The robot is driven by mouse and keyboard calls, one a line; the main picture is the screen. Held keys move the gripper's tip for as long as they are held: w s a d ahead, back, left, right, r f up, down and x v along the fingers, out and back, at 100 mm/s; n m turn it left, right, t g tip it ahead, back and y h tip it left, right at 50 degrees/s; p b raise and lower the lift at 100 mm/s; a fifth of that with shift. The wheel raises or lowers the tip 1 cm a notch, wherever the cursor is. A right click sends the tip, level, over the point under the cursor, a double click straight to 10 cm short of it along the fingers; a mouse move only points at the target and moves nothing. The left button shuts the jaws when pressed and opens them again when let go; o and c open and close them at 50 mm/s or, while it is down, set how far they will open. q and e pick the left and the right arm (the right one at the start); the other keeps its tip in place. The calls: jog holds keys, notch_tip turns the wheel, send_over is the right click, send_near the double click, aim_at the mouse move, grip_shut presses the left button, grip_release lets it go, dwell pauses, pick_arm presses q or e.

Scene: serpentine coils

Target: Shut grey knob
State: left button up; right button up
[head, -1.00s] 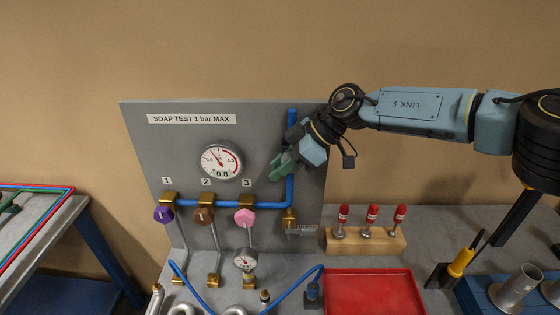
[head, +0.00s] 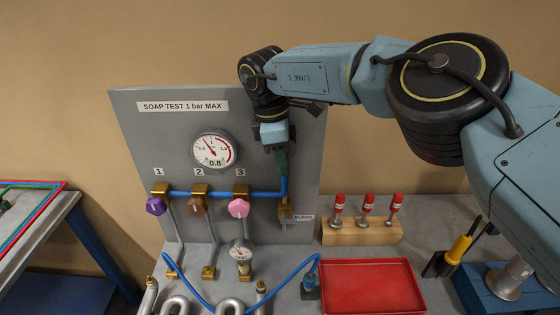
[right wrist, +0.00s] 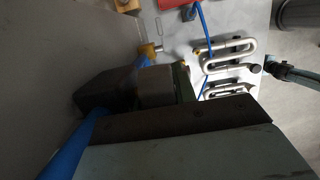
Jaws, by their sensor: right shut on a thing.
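My right gripper (head: 282,168) points down in front of the panel, beside the upright blue pipe. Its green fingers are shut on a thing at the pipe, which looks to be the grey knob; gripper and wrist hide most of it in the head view. In the right wrist view a dull grey block (right wrist: 157,88) shows beside a green finger, dark and hard to outline. The blue pipe (right wrist: 68,150) passes close by. My left gripper is not in view.
Purple (head: 156,206), brown (head: 197,207) and pink (head: 238,209) knobs sit along the blue pipe on the grey panel (head: 135,125). The gauge (head: 214,150) reads about 0.8. A red tray (head: 372,262) and a wooden block (head: 361,236) with red-topped pieces stand at right.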

jog(key=shift+d+f+h+b, duration=0.15)
jog(key=shift+h+b, duration=0.3)
jog(key=shift+h, duration=0.35)
jog(key=shift+d+h+b, duration=0.15)
jog(key=shift+h+b, duration=0.2)
jog(key=shift+h, duration=0.35)
jog(key=o, duration=1)
jog(key=shift+c, duration=0.2)
notch_tip(320, 180, up, 9)
jog(key=p, duration=0.4)
jog(key=shift+f, duration=0.2)
jog(key=shift+r, duration=0.75)
